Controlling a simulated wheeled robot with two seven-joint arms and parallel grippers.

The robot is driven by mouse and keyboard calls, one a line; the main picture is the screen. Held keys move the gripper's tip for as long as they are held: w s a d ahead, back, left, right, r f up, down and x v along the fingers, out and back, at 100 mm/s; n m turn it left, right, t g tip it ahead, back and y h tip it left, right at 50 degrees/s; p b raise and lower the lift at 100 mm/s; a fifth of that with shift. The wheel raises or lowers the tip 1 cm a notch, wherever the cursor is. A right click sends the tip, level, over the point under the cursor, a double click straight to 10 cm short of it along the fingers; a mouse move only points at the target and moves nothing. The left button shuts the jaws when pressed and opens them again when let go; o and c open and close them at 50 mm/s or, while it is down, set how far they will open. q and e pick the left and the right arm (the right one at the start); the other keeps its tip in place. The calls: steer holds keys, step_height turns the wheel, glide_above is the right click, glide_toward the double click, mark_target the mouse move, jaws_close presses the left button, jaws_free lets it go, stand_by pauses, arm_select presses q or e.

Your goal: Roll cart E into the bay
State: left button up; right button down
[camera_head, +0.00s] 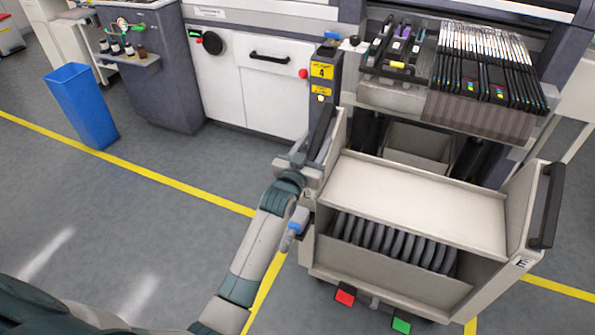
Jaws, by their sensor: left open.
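Cart E (430,195) is a beige trolley with an "E" label on its right side panel, standing in front of the machine. It has a black left handle (322,130), a black right handle (547,205) and a lower bin of dark reels. A red pedal (345,297) and a green pedal (401,325) show at its foot. The bay (420,140) is the dark opening behind the cart, under the feeder bank. My left gripper (314,158) is open at the left handle; its fingers are partly hidden, and contact is unclear. My right gripper is out of view.
A yellow "4" sign (321,71) marks the post left of the bay. A feeder bank (470,115) overhangs the opening. A blue bin (82,105) stands at the left.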

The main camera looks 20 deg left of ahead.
arm_select(q)
steer(key=s, duration=1.3)
steer(key=shift+s+a, duration=0.2)
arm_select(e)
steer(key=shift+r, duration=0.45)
